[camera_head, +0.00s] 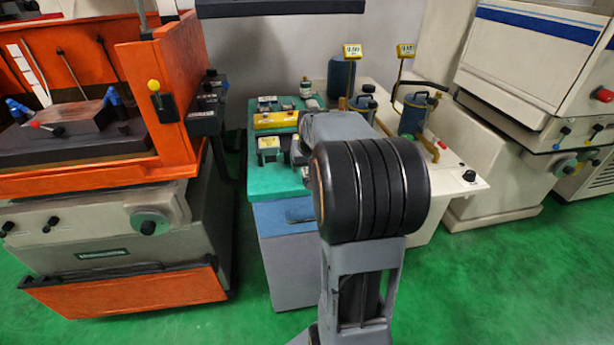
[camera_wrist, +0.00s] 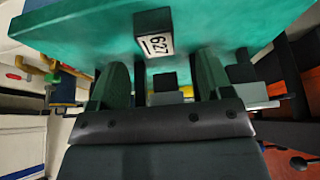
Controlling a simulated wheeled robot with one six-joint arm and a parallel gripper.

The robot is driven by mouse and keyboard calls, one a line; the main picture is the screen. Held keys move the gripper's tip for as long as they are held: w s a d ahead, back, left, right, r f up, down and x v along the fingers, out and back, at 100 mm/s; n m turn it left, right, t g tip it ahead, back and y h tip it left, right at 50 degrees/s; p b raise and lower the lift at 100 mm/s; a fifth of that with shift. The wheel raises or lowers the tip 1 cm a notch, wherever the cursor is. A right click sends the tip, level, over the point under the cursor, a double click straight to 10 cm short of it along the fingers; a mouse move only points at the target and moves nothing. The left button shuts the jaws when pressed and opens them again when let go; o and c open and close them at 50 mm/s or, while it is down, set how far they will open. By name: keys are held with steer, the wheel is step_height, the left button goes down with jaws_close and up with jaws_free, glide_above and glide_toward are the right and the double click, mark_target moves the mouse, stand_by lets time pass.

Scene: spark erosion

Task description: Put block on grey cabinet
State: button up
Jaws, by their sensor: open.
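A grey cabinet (camera_head: 285,265) with a blue upper band and a green top (camera_head: 262,188) stands at the centre of the head view. Several small blocks sit on the green top, one of them a dark block with a pale label (camera_head: 269,150). I cannot tell which one the task means. In the wrist view, a dark block with a white label reading 627 (camera_wrist: 154,38) is on the green surface, beyond my fingertips. My gripper (camera_wrist: 160,78) is open, with a finger on each side of a small grey block (camera_wrist: 165,97) that appears farther off. My arm hides the gripper in the head view.
A yellow box (camera_head: 276,121) is on the green top. A white table with blue canisters (camera_head: 414,113) adjoins on the right. An orange machine (camera_head: 180,90) stands left and a cream machine (camera_head: 530,60) right. Green floor is clear in front.

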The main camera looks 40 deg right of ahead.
mark_target(307, 172)
steer(key=x, duration=0.5)
steer(key=shift+d, duration=0.15)
steer(key=shift+r, duration=0.1)
jaws_close()
stand_by(0.4)
